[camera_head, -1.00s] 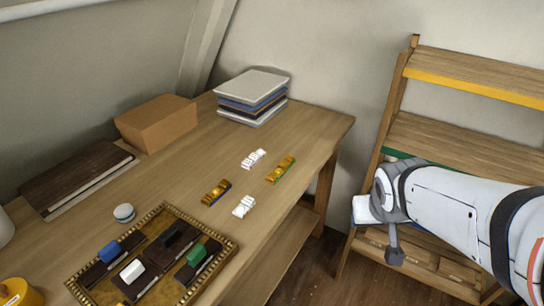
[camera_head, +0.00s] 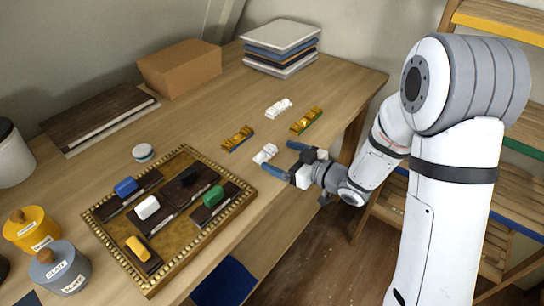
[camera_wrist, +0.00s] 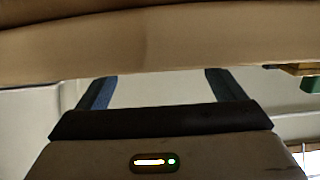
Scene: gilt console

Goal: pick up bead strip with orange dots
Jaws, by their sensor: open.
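Several small bead strips lie on the wooden table: a gold one with a blue side (camera_head: 238,138), a gold one with a green side (camera_head: 307,120), a white one (camera_head: 279,108) behind and a white one (camera_head: 265,153) in front. Orange dots are too small to make out on any of them. My gripper (camera_head: 285,160) is open and empty at the table's front edge, its blue fingers beside the front white strip. In the wrist view my fingers (camera_wrist: 160,78) are apart with nothing between them, and a gold-and-green piece (camera_wrist: 310,84) shows at the right edge.
A gilt tray (camera_head: 236,209) with dark blocks and coloured pieces stands left of the strips. A wooden shelf (camera_head: 520,70) stands at right, and canisters (camera_head: 62,268) at lower left.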

